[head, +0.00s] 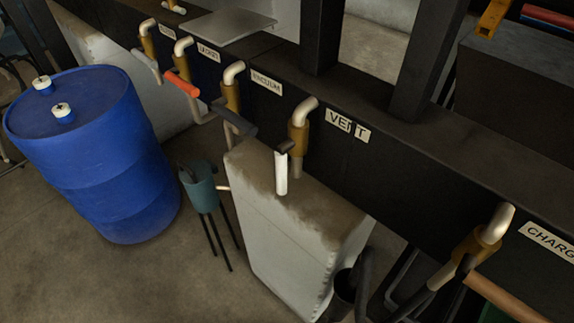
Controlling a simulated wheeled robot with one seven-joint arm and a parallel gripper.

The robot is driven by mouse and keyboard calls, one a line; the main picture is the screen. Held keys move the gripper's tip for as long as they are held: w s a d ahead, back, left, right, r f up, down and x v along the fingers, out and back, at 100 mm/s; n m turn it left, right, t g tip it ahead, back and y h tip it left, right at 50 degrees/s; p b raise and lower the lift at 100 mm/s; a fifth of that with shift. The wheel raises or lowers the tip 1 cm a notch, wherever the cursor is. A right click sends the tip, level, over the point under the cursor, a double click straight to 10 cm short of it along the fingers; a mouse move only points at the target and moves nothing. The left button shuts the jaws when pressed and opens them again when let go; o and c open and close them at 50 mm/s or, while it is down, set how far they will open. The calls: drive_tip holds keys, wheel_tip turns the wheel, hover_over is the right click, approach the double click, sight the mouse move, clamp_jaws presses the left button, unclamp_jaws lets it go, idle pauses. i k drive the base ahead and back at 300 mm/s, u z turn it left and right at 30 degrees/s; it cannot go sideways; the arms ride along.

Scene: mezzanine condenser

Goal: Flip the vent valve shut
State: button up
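The vent valve (299,135) is a brass body under a pale elbow pipe, on the dark beam left of the VENT label (347,126). Its handle (281,172) has a white grip that hangs nearly straight down from a short dark arm at the valve. The grip overlaps the top of the pale block in the picture; I cannot tell the gap between them. A thin dark mark crosses the label's lettering. My gripper is not in view.
Left along the beam are valves with a black handle (235,118), an orange handle (183,86) and a pale handle (145,62). A tan handle (507,297) is at the CHARGE label. A pale block (285,225), teal container (200,190) and blue drum (90,150) stand below.

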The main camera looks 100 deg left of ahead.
sight(281, 151)
drive_tip(key=u, duration=5.95)
drive_tip(key=k, duration=0.6)
drive_tip(key=z, duration=0.3)
drive_tip(key=i, duration=0.5)
